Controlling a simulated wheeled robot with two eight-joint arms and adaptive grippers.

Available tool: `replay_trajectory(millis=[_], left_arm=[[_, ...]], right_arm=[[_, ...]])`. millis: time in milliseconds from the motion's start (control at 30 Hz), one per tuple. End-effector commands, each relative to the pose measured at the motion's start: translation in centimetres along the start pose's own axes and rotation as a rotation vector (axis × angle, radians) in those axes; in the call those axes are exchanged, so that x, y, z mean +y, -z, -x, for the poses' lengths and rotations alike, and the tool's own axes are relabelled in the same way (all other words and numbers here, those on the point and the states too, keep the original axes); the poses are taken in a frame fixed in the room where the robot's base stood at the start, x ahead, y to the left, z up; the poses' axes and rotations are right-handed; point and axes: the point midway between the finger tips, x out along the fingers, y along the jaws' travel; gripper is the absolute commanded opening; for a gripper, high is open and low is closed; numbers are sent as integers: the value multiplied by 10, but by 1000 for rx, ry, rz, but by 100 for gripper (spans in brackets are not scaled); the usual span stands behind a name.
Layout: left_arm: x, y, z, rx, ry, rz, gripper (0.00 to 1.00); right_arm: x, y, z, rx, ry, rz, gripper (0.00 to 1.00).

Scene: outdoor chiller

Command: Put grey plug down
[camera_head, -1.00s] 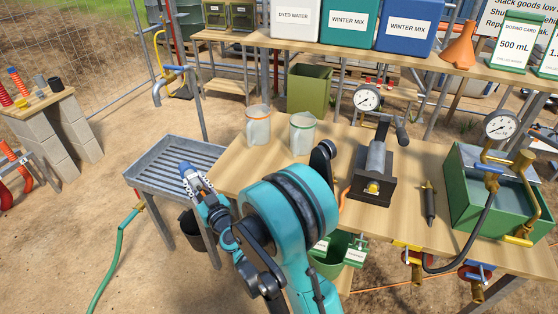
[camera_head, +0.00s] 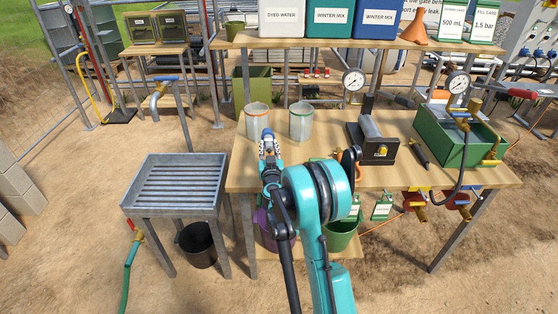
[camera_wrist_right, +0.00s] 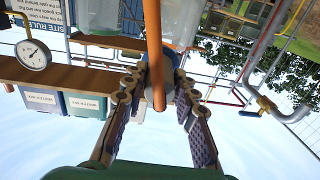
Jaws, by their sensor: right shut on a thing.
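My right gripper (camera_head: 268,142) is over the front left part of the wooden worktable, just in front of the clear jar with an orange rim (camera_head: 257,118). In the right wrist view its two fingers (camera_wrist_right: 160,88) close around a small grey-blue rounded piece, the grey plug (camera_wrist_right: 171,76). The plug is held above the tabletop; its lower part is hidden. An orange-brown bar (camera_wrist_right: 154,40) crosses in front of it in that view; I cannot tell what it belongs to. My left gripper is not in view.
A slatted metal tray stand (camera_head: 135,200) stands left, a black bucket (camera_head: 197,244) beneath. A shelf runs above the table's back.

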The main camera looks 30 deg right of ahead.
Motion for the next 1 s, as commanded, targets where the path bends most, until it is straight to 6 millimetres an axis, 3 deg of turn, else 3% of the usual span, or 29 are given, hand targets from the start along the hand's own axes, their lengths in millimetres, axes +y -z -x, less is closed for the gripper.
replay_trajectory(millis=[33,100,200,500,833,1000], left_arm=[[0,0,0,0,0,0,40],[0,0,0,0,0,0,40],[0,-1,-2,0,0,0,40],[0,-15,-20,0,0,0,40],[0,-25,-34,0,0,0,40],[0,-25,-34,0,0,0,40]], right_arm=[[16,-2,-10,-3,-31,0,0],[29,-5,-18,-7,-58,1,0],[40,-10,-24,-10,-80,1,0],[41,-63,-25,-11,-83,2,0],[41,-104,-24,-11,-82,2,0],[41,-107,-24,-11,-82,2,0]])
